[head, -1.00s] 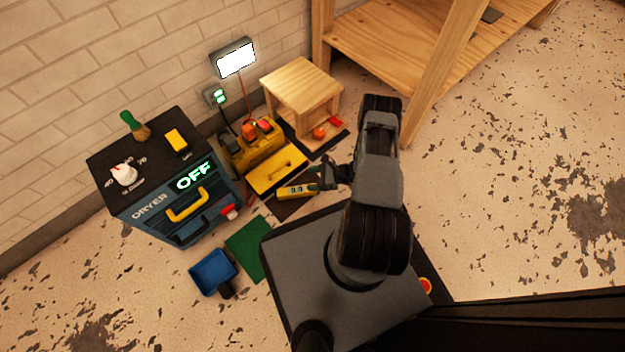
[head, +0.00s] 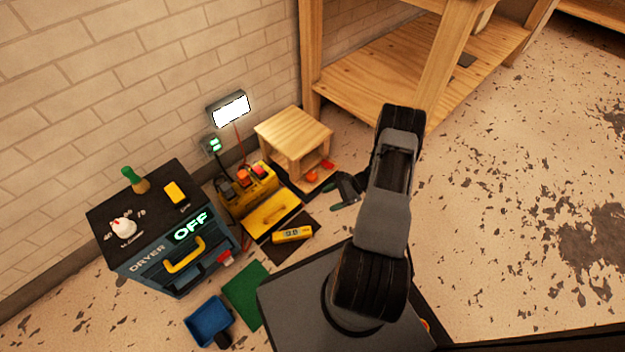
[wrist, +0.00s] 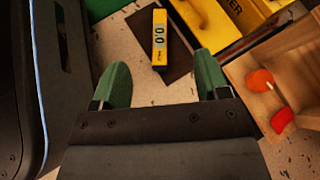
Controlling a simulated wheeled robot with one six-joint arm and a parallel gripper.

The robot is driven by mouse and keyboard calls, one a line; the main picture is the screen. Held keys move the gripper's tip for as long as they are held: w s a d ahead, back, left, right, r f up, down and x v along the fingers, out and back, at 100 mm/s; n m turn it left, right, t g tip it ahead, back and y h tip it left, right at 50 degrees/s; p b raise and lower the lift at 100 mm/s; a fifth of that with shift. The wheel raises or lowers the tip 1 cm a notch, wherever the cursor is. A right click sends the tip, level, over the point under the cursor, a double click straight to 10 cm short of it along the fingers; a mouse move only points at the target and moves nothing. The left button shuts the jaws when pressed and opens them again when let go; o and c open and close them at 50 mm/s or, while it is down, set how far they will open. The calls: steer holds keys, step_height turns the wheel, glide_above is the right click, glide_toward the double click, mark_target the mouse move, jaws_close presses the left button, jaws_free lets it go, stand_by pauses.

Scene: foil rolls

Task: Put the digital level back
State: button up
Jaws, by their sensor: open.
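The digital level (head: 292,235) is a yellow bar with a small display. It lies on a dark mat (head: 288,251) on the floor, in front of the yellow case. In the wrist view the level (wrist: 159,40) lies on the dark mat (wrist: 178,68), beyond my fingertips, with its display facing up. My gripper (wrist: 157,80) has green fingers spread wide with nothing between them. In the head view my gripper (head: 340,194) is to the right of the level and apart from it, partly hidden by my arm.
A yellow case (head: 270,213) and a wooden box (head: 294,140) with orange and red items stand behind. A blue dryer (head: 160,240) is at left, with a green mat (head: 247,290) and blue dustpan (head: 205,320) before it. A wooden bench (head: 385,70) stands at the back.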

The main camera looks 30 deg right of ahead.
steer(key=a+r+n+g+h, duration=0.25)
steer(key=a+r+n, duration=0.2)
steer(key=r, duration=0.65)
steer(key=a+r+n+g+h, duration=0.1)
steer(key=a+r+n+h, duration=0.4)
steer(key=r, duration=0.6)
steer(key=s+a+r+n+t+h, duration=0.3)
steer(key=s+r+n, duration=0.6)
steer(key=r, duration=0.4)
steer(key=shift+s+a+r+t+h, duration=0.15)
steer(key=shift+s+a+t+h, duration=0.25)
steer(key=shift+a, duration=0.4)
steer(key=shift+r, duration=0.15)
steer(key=w+d+r+t+h+p, duration=0.1)
steer(key=w+d+r+p, duration=0.1)
steer(key=r+p, duration=1.5)
steer(key=w+d+r+t+p, duration=0.2)
steer(key=w+r+p, duration=0.1)
steer(key=r+p, duration=1.35)
steer(key=s+a+r+g+p, duration=0.2)
steer(key=s+a+r+p, duration=0.1)
steer(key=r, duration=0.4)
steer(key=shift+s+a+r+y+p, duration=0.35)
steer(key=shift+s+p, duration=0.25)
steer(key=shift+p, duration=0.55)
